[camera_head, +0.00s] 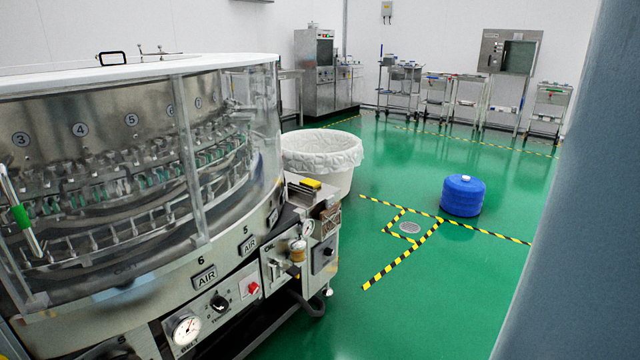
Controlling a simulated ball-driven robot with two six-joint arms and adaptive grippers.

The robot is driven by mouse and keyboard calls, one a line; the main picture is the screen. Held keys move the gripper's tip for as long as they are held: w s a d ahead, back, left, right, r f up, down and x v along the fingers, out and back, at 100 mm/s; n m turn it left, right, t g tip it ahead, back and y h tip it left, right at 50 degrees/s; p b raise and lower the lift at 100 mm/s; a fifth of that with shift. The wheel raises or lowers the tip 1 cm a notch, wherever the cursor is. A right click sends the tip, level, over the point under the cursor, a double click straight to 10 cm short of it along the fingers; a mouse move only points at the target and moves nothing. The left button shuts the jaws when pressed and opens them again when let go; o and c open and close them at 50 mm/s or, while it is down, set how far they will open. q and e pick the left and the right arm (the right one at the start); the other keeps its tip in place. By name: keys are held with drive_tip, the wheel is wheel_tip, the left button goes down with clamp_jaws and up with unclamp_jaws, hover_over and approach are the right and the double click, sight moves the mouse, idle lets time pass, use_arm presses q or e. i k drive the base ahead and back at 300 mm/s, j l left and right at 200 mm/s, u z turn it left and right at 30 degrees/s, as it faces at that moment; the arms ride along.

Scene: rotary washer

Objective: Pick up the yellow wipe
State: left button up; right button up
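The yellow wipe (311,184) is a small, flat yellow piece. It lies on the dark ledge at the right end of the rotary washer (205,277), just in front of the white bin. Nothing is on top of it. Neither of my grippers shows in the head view, so their distance from the wipe and their state cannot be seen.
A white lined bin (335,175) stands behind the ledge. A blue drum (463,195) stands on the open green floor (430,300) near black-and-yellow tape. A blue-grey surface (575,200) fills the right edge. Steel carts (402,85) line the back wall.

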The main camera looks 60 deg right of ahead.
sight(309, 183)
drive_tip(key=z, duration=1.85)
drive_tip(key=u, duration=2.05)
drive_tip(key=z, duration=2.05)
drive_tip(key=i+l, duration=0.2)
drive_tip(key=i, duration=0.15)
drive_tip(key=i+l, duration=0.2)
drive_tip(key=i, duration=0.15)
drive_tip(key=i+l, duration=0.2)
drive_tip(key=i, duration=0.2)
